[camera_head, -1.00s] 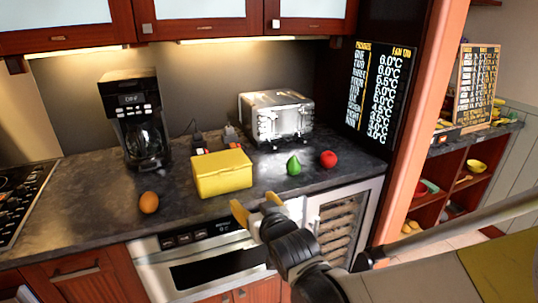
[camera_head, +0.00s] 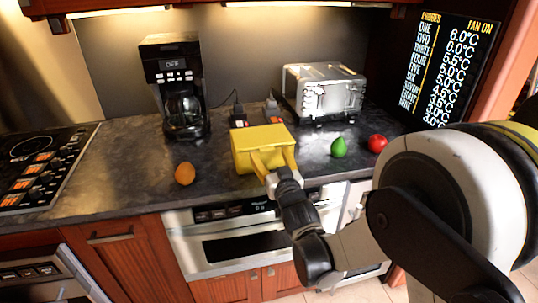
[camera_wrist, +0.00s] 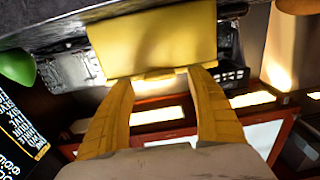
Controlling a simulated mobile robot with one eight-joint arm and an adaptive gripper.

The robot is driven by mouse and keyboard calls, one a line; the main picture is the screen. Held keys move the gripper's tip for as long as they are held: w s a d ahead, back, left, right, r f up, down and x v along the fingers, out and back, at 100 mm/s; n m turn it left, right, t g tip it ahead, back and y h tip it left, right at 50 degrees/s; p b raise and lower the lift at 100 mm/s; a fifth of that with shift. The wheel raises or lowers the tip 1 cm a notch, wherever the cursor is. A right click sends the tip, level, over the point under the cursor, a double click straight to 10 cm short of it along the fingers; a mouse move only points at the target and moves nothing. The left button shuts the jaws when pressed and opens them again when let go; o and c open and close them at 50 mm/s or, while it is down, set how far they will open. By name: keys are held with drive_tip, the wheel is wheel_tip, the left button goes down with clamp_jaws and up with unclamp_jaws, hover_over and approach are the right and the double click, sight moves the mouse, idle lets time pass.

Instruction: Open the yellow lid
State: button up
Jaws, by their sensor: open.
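A yellow box (camera_head: 240,160) stands on the dark counter with its yellow lid (camera_head: 262,135) shut. In the wrist view the yellow box (camera_wrist: 150,38) fills the upper middle, with a small yellow tab on its edge near my fingertips. My gripper (camera_head: 273,156) has yellow fingers, spread open and empty, in front of the box. In the wrist view my gripper (camera_wrist: 157,77) has one fingertip on either side of the tab. I cannot tell whether the fingers touch the box. They hide part of its front in the head view.
A coffee maker (camera_head: 177,85) stands behind and left of the box, and a silver toaster (camera_head: 325,92) behind and right. An orange-brown egg-like item (camera_head: 185,173) lies left. A green pear (camera_head: 339,148) and a red apple (camera_head: 377,143) lie right. An oven (camera_head: 235,245) is below.

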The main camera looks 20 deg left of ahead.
sight(262, 138)
drive_tip(key=shift+x, duration=1.1)
drive_tip(key=shift+c, duration=0.5)
drive_tip(key=c, duration=1.4)
drive_tip(key=shift+o, duration=0.2)
drive_tip(key=shift+d+r, duration=0.1)
drive_tip(key=shift+r, duration=0.05)
